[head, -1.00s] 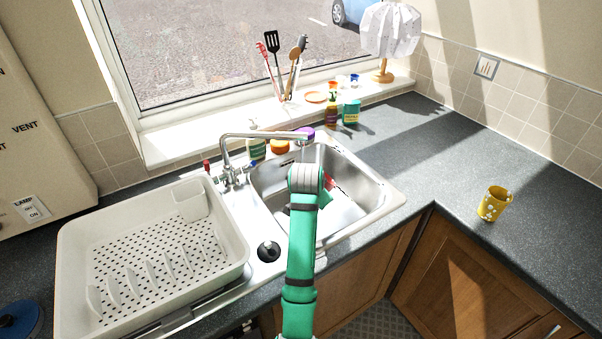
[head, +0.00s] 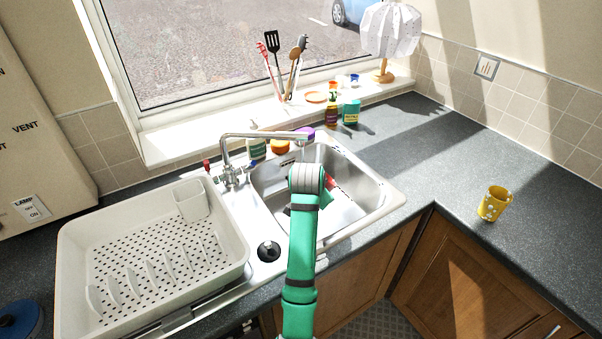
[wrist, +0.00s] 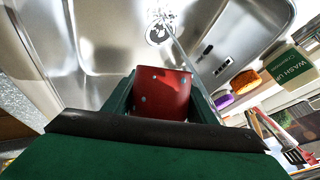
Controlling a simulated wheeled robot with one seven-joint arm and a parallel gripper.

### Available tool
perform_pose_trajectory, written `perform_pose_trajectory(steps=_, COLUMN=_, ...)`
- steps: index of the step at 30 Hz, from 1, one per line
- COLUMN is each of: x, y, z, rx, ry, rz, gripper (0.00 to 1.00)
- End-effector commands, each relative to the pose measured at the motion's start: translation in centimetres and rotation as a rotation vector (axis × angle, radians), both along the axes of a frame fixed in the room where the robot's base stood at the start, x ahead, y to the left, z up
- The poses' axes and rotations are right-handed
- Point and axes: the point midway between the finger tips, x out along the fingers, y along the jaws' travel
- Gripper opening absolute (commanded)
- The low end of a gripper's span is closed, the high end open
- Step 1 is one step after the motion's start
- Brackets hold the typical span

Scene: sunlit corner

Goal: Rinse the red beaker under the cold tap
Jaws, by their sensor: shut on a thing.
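The red beaker (wrist: 161,93) with pale dots is between the fingers of my gripper (wrist: 160,100) in the wrist view. In the head view a bit of the beaker (head: 330,182) shows over the sink basin, mostly hidden by my arm. The tap spout (head: 270,135) reaches over the basin. A thin bright line, which looks like running water (wrist: 180,45), passes just beyond the beaker toward the drain (wrist: 158,30). I cannot tell whether it touches the beaker. A blue-marked tap handle (head: 251,167) and a red-marked one (head: 207,166) stand at the spout's base.
The steel sink (head: 366,196) is around my gripper. A white dish rack (head: 72,250) stands at left, and a yellow cup (head: 494,203) on the right counter. A green bottle (head: 351,111), an orange item (head: 280,146) and a purple item (head: 306,132) stand behind the sink. The right counter is mostly clear.

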Motion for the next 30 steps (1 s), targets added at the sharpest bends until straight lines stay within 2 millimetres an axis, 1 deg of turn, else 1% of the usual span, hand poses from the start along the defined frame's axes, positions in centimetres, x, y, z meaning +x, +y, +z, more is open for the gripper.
perform_pose_trajectory(steps=3, x=-0.6, y=-0.3, z=0.9, rx=0.0, ry=-0.003, rz=-0.001, gripper=0.29)
perform_pose_trajectory(steps=18, x=-2.9, y=-1.5, z=4.2, rx=0.0, ry=-0.002, rz=-0.001, gripper=0.29)
perform_pose_trajectory(steps=23, x=-3.3, y=-1.7, z=4.7, rx=0.001, ry=-0.001, rz=-0.001, gripper=0.29)
perform_pose_trajectory(steps=30, x=-3.4, y=-1.6, z=4.7, rx=-0.001, ry=-0.001, rz=0.0, gripper=0.29)
